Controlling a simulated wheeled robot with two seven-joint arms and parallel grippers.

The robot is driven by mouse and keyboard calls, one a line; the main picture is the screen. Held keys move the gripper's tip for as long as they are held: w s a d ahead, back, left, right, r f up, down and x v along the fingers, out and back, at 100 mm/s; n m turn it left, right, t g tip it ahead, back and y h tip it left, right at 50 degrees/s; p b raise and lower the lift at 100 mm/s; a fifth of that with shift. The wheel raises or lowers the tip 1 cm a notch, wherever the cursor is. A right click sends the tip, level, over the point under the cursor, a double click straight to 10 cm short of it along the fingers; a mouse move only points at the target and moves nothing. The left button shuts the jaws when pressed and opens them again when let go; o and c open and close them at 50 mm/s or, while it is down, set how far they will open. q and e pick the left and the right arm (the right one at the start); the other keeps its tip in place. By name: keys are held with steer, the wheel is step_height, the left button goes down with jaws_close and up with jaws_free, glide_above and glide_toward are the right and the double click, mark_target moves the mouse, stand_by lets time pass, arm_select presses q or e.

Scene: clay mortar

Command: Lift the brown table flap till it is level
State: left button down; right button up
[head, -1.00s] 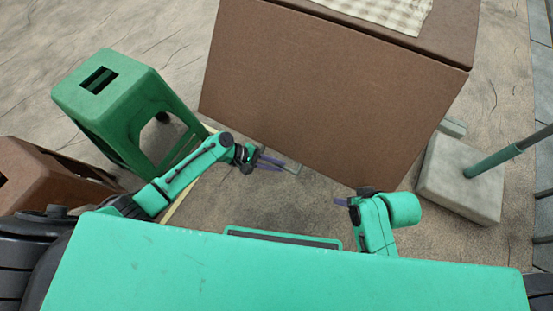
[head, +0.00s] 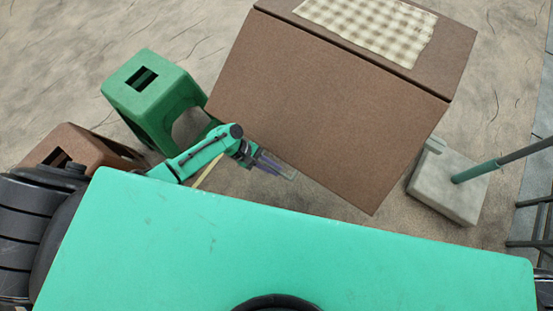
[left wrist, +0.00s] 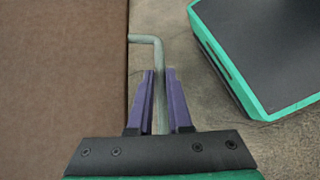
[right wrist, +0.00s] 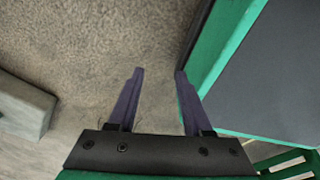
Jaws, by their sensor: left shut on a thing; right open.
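The brown table flap (head: 325,105) slopes down from the hinge line of the brown table top (head: 440,55); I cannot tell its exact angle. In the left wrist view the flap (left wrist: 60,90) fills the left side. My left gripper (head: 280,168) is at the flap's lower left edge. Its purple fingers (left wrist: 160,85) are shut on a thin grey bent rod (left wrist: 147,39), whose short end points at the flap edge. My right gripper (right wrist: 158,72) is open and empty over bare floor, out of the head view.
A checked cloth (head: 370,30) lies on the table top. A green stool (head: 152,90) and a brown stool (head: 85,150) stand left. A pale block with a green pole (head: 447,185) stands right of the flap. My own green body covers the lower head view.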

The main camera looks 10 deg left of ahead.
arm_select(q)
steer(key=s+a+r+n+g+p, duration=0.1)
steer(key=s+r+p, duration=0.2)
steer(key=r+p, duration=0.7)
steer(key=s+a+r+g+y+p, duration=0.1)
steer(key=s+r+g+p, duration=0.1)
steer(key=r+p, duration=0.9)
steer(key=shift+s+n+p, duration=0.4)
steer(key=shift+s+p, duration=0.1)
steer(key=shift+p, duration=0.4)
